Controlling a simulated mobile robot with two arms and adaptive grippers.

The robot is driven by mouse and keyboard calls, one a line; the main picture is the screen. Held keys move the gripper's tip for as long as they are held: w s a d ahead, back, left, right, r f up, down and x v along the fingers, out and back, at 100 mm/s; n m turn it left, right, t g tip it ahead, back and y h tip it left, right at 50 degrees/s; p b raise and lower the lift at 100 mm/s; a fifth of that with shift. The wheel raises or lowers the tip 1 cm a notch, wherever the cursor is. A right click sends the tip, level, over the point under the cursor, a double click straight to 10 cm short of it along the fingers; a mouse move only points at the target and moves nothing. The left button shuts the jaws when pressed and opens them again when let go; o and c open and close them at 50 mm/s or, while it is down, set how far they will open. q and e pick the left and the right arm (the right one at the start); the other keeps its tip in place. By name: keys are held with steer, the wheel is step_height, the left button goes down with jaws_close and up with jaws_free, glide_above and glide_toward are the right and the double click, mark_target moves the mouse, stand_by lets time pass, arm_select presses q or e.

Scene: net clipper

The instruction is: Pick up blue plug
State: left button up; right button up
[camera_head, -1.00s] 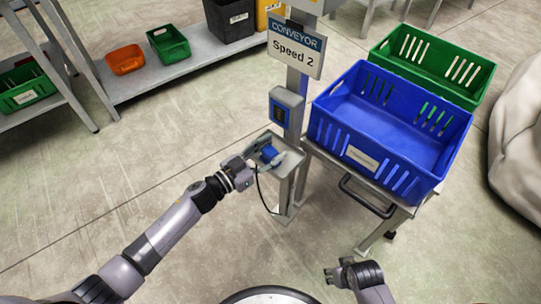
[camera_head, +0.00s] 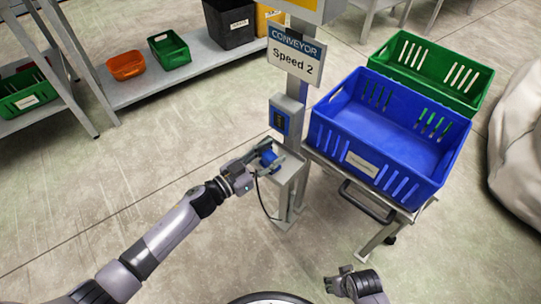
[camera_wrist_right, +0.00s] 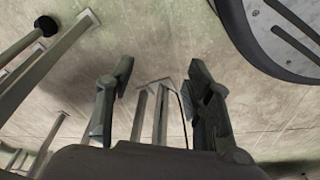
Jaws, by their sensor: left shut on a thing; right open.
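The blue plug (camera_head: 268,158) is at the small metal shelf (camera_head: 290,172) on the conveyor post, with a dark cable hanging down from it. My left gripper (camera_head: 264,160) is shut on the plug from the left, and its fingers hide part of it. I cannot tell whether the plug is clear of the shelf. My right gripper (camera_head: 340,280) is low in the head view, away from the plug. In the right wrist view my right gripper (camera_wrist_right: 158,90) is open and empty, pointing toward the floor and stand legs.
A blue crate (camera_head: 350,158) stands on a metal cart right of the post, with a green crate (camera_head: 440,60) behind it. The conveyor sign (camera_head: 296,56) and a blue-faced box (camera_head: 280,119) are on the post above the shelf. Floor at left is open.

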arm_select(q)
steer(key=r, duration=0.1)
steer(key=r+p, duration=0.1)
steer(key=shift+s+a+r, duration=0.3)
steer(key=p+v, duration=0.1)
steer(key=v, duration=1.6)
arm_select(e)
steer(key=s+f, duration=0.4)
steer(key=f, duration=0.2)
steer(key=shift+s+d+f+g, duration=0.15)
steer(key=shift+d+f+g, duration=0.05)
steer(key=shift+d+g, duration=0.1)
arm_select(q)
steer(key=shift+r, duration=0.1)
steer(key=w+d+r+n+t+y, duration=0.3)
steer(key=r+n+t+y, duration=0.25)
steer(key=r, duration=0.35)
steer(key=a+r+n+y, duration=0.4)
steer(key=a+r+y, duration=0.3)
steer(key=a+y, duration=0.1)
steer(key=shift+t, duration=0.45)
steer(key=shift+n, duration=0.25)
